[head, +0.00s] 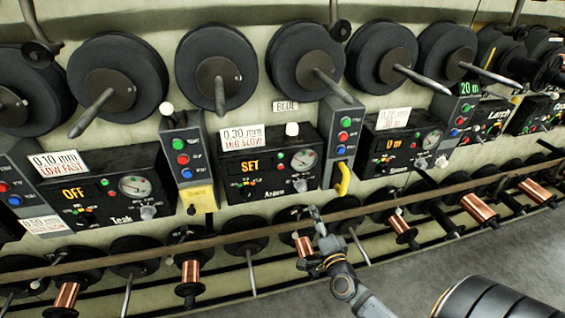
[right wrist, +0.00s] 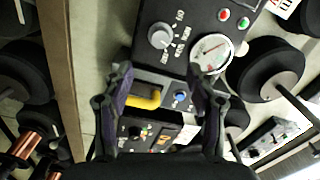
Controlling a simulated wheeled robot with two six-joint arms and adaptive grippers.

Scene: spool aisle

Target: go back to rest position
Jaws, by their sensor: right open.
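My right gripper (head: 312,238) is in the lower middle of the head view, in front of the rail below the panels, with my arm coming in from the lower right. In the right wrist view the gripper (right wrist: 160,95) is open, its two dark fingers apart with nothing held between them. Beyond the fingers a yellow handle (right wrist: 145,98) and a blue button show on a panel. The same yellow handle (head: 343,180) hangs below a grey button box in the head view. My left gripper is not in view.
A brown rail (head: 200,243) runs across in front of the lower spools. Copper spools (head: 190,272) sit along the lower row and large black spools (head: 216,68) above. Control panels (head: 262,163) with dials line the wall. Grey floor (head: 500,255) is open at the lower right.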

